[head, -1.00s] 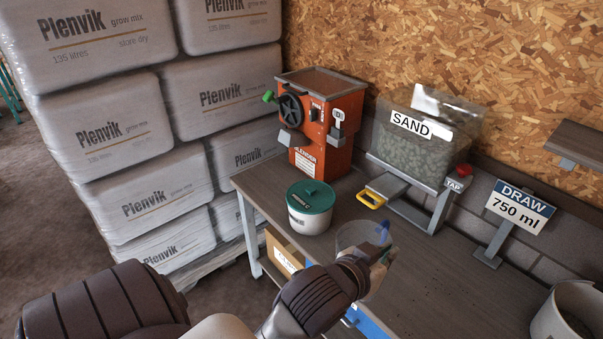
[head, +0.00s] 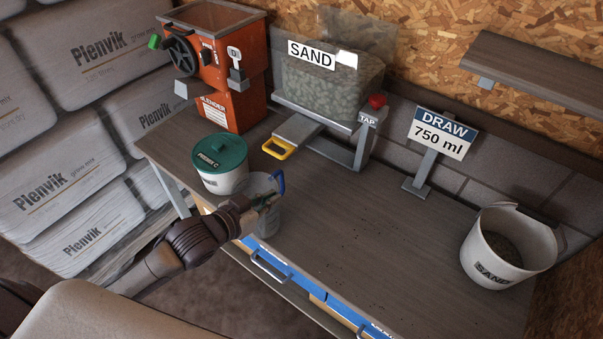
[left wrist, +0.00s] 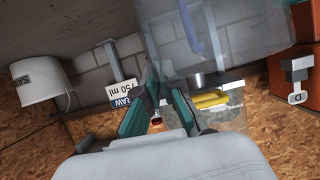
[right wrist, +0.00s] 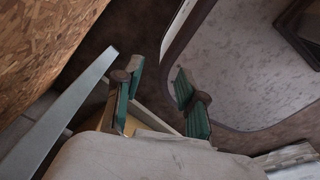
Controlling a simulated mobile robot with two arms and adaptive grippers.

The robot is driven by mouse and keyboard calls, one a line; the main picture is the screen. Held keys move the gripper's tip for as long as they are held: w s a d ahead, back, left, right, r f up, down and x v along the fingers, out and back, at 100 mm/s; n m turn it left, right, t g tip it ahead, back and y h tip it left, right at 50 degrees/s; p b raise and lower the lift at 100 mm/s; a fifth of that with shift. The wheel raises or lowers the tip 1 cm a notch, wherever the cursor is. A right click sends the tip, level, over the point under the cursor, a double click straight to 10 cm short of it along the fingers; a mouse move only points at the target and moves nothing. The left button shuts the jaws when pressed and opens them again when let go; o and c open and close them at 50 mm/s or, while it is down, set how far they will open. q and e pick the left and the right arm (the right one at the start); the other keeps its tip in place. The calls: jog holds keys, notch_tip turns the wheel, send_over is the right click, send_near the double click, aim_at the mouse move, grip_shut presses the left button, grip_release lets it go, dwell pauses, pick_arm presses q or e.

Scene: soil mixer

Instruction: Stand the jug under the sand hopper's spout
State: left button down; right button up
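The clear jug (head: 268,219) with a blue handle is at the bench's front edge, just right of a white tub (head: 224,182) with a green lid. My left gripper (head: 266,201) is at the jug, its fingers drawn close together on the clear wall. The jug also fills the upper middle of the left wrist view (left wrist: 215,45). Whether its base touches the bench is unclear. The sand hopper (head: 330,90), a clear bin labelled SAND, stands behind on a grey stand with a red tap knob (head: 377,101). Its spout is hidden. My right gripper (right wrist: 158,92) is open and empty.
A yellow-handled plate (head: 290,138) sticks out by the hopper stand. An orange blender (head: 232,75) is left of it. A DRAW 750 ml sign (head: 440,135) and a SAND bucket (head: 505,255) stand to the right. The bench's middle is clear.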

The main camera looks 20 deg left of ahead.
pick_arm(q)
jog(key=w+d+f+p, duration=0.1)
jog(key=w+d, duration=0.3)
jog(key=w, duration=0.7)
jog(key=shift+w+d+f, duration=0.2)
jog(key=shift+d+f, duration=0.05)
jog(key=shift+f, duration=0.05)
pick_arm(e)
jog(key=shift+w+r, duration=0.7)
jog(key=shift+r, duration=0.15)
jog(key=shift+a, duration=0.1)
pick_arm(q)
jog(key=c, duration=1.3)
grip_release()
jog(key=shift+s, duration=0.1)
pick_arm(e)
jog(key=shift+a, duration=0.1)
pick_arm(q)
jog(key=v, duration=1.2)
jog(key=shift+a, duration=0.1)
pick_arm(e)
jog(key=shift+a+f, duration=0.15)
jog(key=shift+f, duration=0.15)
